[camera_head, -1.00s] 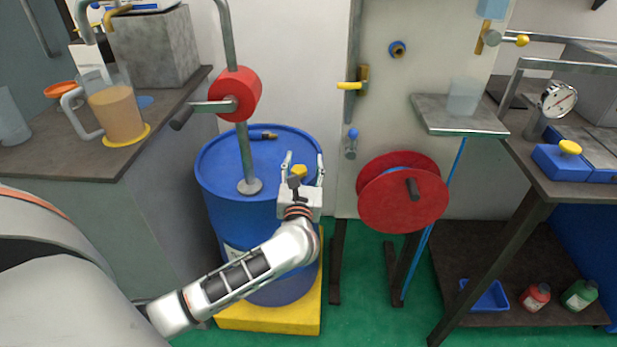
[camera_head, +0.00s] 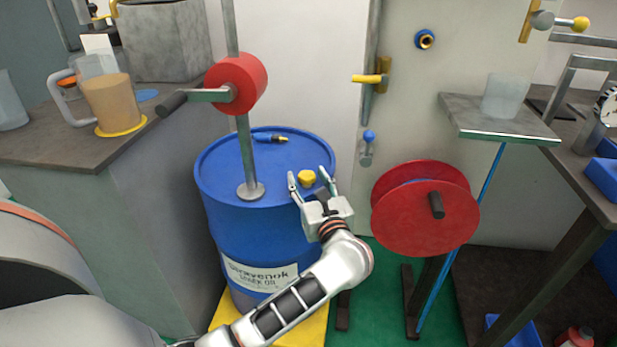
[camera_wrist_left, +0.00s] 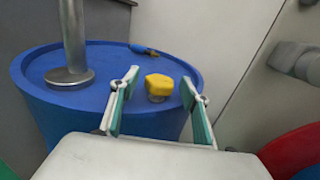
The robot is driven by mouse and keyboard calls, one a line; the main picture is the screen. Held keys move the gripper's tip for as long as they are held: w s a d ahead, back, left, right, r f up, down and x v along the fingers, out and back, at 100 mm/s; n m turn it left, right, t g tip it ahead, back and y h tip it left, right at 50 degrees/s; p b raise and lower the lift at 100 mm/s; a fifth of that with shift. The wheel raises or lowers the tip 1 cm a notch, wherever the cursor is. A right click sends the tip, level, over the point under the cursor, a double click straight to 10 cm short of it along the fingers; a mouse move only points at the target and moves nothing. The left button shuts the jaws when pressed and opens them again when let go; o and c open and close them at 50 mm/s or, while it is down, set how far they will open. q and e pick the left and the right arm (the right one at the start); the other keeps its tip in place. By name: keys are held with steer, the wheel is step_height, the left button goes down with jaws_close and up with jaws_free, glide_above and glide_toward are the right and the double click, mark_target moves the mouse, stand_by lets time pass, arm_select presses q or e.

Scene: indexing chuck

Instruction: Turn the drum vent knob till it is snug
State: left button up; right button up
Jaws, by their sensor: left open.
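The yellow drum vent knob (camera_head: 307,178) stands on the top of the blue drum (camera_head: 222,215), near its right front rim. My left gripper (camera_head: 309,183) is open, with its fingers reaching toward the knob from the front. In the left wrist view the knob (camera_wrist_left: 158,84) shows between and slightly beyond the two open fingers (camera_wrist_left: 156,95), with a gap on each side. I cannot tell how tight the knob is. My right gripper is in no view.
A pump pipe (camera_head: 244,150) with a red body (camera_head: 236,84) and crank rises from the drum left of the knob. A blue-handled tool (camera_head: 270,138) lies on the drum's far side. A red reel (camera_head: 397,222) stands to the right.

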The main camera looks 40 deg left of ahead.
arm_select(q)
steer(key=shift+w+a, duration=0.35)
steer(key=shift+a, duration=0.15)
steer(key=c, duration=1.1)
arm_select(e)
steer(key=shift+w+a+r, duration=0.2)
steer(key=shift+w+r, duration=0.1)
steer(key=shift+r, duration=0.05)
arm_select(q)
steer(key=shift+a+t, duration=0.15)
steer(key=shift+t, duration=0.15)
steer(key=shift+r+m+h, duration=0.1)
steer(key=shift+m+h, duration=0.2)
steer(key=shift+m, duration=0.1)
steer(key=shift+m+t+h, duration=0.4)
steer(key=shift+t, duration=0.3)
steer(key=shift+m+t+h, duration=0.8)
steer(key=shift+t+h, duration=0.1)
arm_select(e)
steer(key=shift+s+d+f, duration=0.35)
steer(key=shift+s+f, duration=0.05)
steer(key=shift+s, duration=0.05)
